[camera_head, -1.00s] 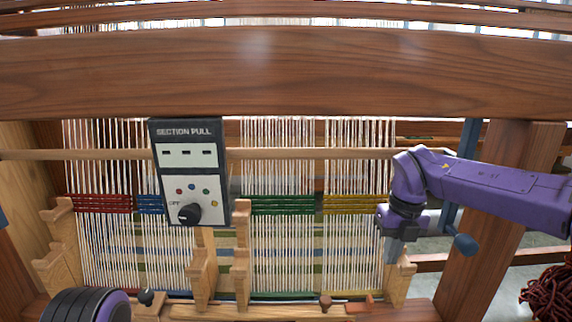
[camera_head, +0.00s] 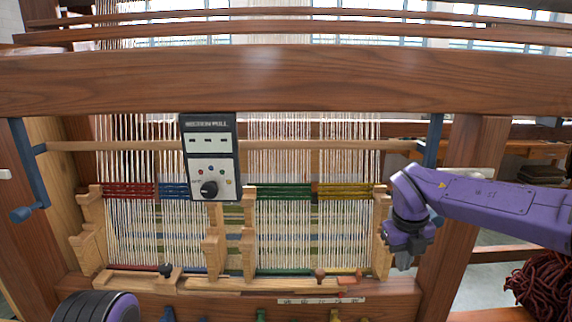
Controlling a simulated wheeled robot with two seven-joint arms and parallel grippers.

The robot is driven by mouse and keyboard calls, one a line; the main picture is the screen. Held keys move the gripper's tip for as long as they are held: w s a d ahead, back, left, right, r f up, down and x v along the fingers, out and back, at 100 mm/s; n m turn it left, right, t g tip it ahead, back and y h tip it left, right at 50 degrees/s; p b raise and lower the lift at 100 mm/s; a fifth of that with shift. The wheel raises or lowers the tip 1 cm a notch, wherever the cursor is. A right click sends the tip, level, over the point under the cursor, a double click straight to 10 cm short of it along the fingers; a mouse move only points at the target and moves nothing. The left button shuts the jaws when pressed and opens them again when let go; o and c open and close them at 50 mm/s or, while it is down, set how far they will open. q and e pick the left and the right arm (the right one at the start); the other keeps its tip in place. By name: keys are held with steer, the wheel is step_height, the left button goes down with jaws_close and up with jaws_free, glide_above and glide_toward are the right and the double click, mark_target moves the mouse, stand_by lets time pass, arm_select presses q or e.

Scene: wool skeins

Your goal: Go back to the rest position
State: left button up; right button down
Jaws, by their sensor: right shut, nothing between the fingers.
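My right arm comes in from the right, purple with black joints. My right gripper (camera_head: 403,260) is a grey tip pointing down, in front of the loom's right post, beside the wooden rack at the right end of the warp. It is shut and holds nothing. A purple and black rounded part of my own body shows at the lower left edge. My left gripper is not in view.
A wooden loom fills the view, with a thick top beam (camera_head: 290,82) and pale warp threads. A dark control box (camera_head: 211,157) with a knob hangs before them. Blue handles (camera_head: 30,165) sit at both sides. Dark red wool (camera_head: 543,287) lies at the lower right.

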steer(key=s+d+f+n+t+h+b, duration=0.1)
steer(key=s+d+f+n+t+h, duration=0.15)
steer(key=f+n, duration=0.75)
steer(key=s+d+f+n+t+h, duration=0.1)
steer(key=s+f+n+t+h, duration=0.35)
steer(key=f, duration=0.85)
arm_select(q)
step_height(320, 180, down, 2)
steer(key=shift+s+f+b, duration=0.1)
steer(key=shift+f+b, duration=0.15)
steer(key=shift+b, duration=0.5)
arm_select(e)
steer(key=s+f+n+g+y, duration=0.2)
steer(key=s+f+n, duration=0.5)
steer(key=s, duration=0.7)
steer(key=s+f+n+g+y, duration=0.3)
steer(key=s+f+n, duration=0.3)
steer(key=s+f, duration=0.4)
steer(key=s, duration=0.4)
steer(key=shift+s+d+f+n, duration=0.25)
steer(key=shift+s+n, duration=0.1)
steer(key=shift+s, duration=0.05)
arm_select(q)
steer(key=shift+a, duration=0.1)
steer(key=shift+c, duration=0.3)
arm_select(e)
steer(key=shift+w, duration=0.1)
